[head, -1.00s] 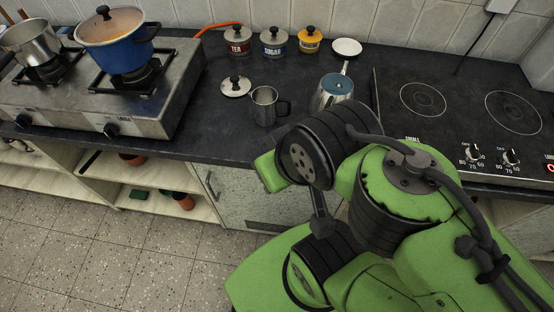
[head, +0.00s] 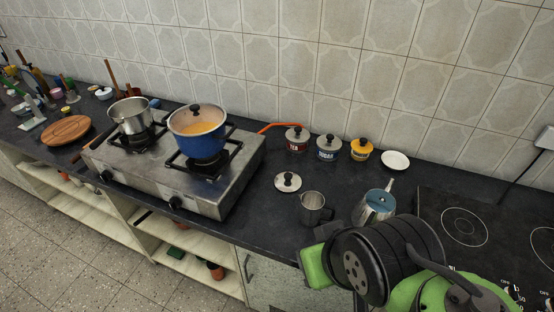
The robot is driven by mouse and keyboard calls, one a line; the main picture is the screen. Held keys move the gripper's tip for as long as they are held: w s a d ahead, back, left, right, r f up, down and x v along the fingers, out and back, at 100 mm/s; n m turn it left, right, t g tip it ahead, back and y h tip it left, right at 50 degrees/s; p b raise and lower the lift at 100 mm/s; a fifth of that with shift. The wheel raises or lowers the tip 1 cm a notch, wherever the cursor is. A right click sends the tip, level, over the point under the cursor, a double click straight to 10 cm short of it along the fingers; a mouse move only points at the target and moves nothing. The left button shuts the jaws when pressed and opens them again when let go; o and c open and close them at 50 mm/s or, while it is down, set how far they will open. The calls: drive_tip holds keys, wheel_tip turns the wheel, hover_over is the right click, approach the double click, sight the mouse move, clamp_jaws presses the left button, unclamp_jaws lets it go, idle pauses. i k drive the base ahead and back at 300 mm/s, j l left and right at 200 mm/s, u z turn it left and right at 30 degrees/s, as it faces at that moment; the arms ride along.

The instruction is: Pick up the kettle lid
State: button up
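A small round steel lid with a black knob (head: 288,181) lies on the dark counter, right of the gas stove and behind the steel mug. I take it to be the kettle lid. A steel kettle (head: 376,206) with a spout and a bluish round top stands to the right of the mug; I cannot tell if that top is open. My arm's green and black links fill the lower right, in front of the kettle and mug. My gripper's fingers cannot be made out. Nothing touches the lid.
A steel mug (head: 313,208) stands between lid and kettle. Behind are red, blue and yellow-labelled canisters (head: 327,148) and a white dish (head: 395,161). The gas stove (head: 220,197) holds a blue pot (head: 198,142) and a steel pan (head: 130,122). An electric hob (head: 452,205) is at right.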

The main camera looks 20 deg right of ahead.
sight(286, 182)
drive_tip(key=z, duration=1.35)
drive_tip(key=j+u, duration=0.35)
drive_tip(key=i+j+u, duration=0.1)
drive_tip(key=j+u, duration=0.25)
drive_tip(key=i+j+u, duration=0.15)
drive_tip(key=j+u, duration=0.15)
drive_tip(key=i+j+u, duration=0.15)
drive_tip(key=j+u, duration=0.2)
drive_tip(key=j, duration=0.1)
